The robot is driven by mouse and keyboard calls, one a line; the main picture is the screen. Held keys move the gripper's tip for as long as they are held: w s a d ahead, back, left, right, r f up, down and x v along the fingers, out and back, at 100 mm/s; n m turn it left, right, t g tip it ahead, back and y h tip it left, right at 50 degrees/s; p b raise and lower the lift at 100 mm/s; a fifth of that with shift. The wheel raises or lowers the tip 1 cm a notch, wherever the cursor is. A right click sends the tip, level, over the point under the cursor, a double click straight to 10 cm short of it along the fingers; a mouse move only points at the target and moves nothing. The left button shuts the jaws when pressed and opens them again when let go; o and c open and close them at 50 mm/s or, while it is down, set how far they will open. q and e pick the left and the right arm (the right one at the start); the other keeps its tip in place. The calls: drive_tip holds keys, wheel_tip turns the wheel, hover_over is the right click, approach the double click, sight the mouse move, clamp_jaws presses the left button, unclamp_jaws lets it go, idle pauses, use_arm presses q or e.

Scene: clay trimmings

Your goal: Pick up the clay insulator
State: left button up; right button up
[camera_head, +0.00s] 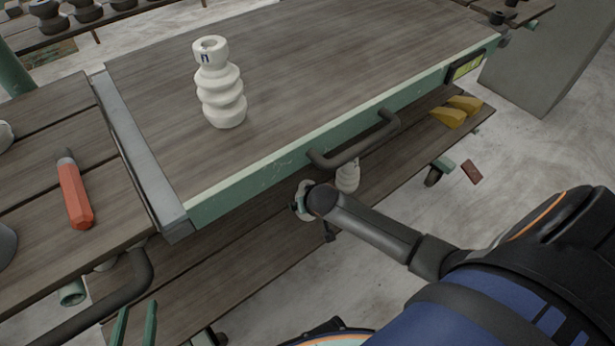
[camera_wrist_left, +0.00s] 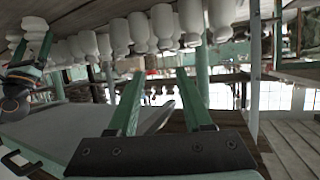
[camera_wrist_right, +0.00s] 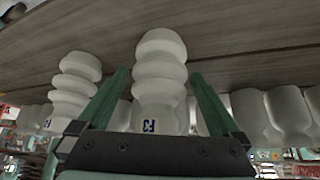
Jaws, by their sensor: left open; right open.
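A white ribbed clay insulator (camera_head: 220,90) with a small blue mark near its top stands upright on the wooden cart top (camera_head: 330,50). My left gripper (camera_head: 135,325) shows only as two green fingers at the lower left, apart from that insulator. In the left wrist view its fingers (camera_wrist_left: 158,100) are open with nothing between them. In the right wrist view, which looks upside down, my right gripper (camera_wrist_right: 158,100) is open. A white insulator (camera_wrist_right: 160,75) with a blue mark shows between its fingers; contact cannot be told. Another insulator (camera_wrist_right: 75,85) stands beside it.
An orange-handled tool (camera_head: 74,195) lies on the left bench. A dark handle (camera_head: 355,150) sticks out from the cart's green edge. Yellow blocks (camera_head: 458,110) lie on a lower shelf. Several white insulators (camera_wrist_left: 140,32) line up in the left wrist view.

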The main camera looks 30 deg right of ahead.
drive_tip(key=shift+b+x, duration=0.5)
drive_tip(key=shift+x, duration=0.7)
drive_tip(key=shift+f, duration=0.1)
use_arm(q)
wheel_tip(320, 180, up, 8)
drive_tip(key=w+m+t+h, duration=0.1)
drive_tip(key=w+t, duration=0.1)
drive_tip(key=t, duration=0.1)
drive_tip(key=shift+w+f+t, duration=0.15)
drive_tip(key=shift+f+t, duration=0.05)
drive_tip(key=shift+t, duration=0.1)
use_arm(e)
drive_tip(key=shift+c, duration=0.2)
clamp_jaws()
drive_tip(key=shift+w, duration=0.1)
